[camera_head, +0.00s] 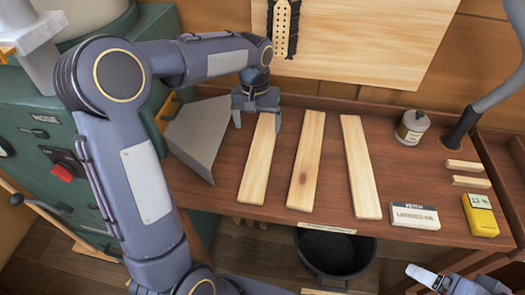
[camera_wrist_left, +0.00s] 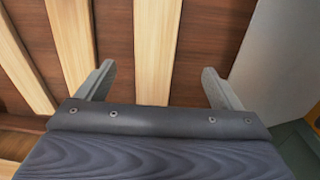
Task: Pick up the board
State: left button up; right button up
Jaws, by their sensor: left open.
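Three pale wooden boards lie apart on the brown bench: a left board (camera_head: 257,170), a middle board (camera_head: 306,165) and a right board (camera_head: 360,170). My left gripper (camera_head: 257,124) is open over the far end of the left board. In the left wrist view, that board (camera_wrist_left: 156,45) runs between the open fingers of my left gripper (camera_wrist_left: 158,70), with a gap on each side. Whether the fingertips reach down beside the board is unclear. A light grey part at the lower right edge appears to be my right gripper (camera_head: 430,278), cut off by the frame.
A grey angled plate (camera_head: 197,138) stands close left of the left board, beside a green machine (camera_head: 35,140). A jar (camera_head: 412,127), a small white box (camera_head: 414,215), a yellow box (camera_head: 480,215) and wood strips (camera_head: 465,166) are on the right. A black bucket (camera_head: 335,255) stands below.

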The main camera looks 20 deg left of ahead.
aim_at(262, 146)
pick_arm(q)
jog(key=shift+w+f, duration=0.85)
jog(key=shift+f, duration=0.2)
jog(key=shift+w+f, duration=0.1)
jog(key=shift+f, duration=0.3)
jog(key=f, duration=0.7)
jog(key=shift+d+p, duration=0.35)
jog(key=c, duration=1.2)
jog(key=shift+r, duration=0.1)
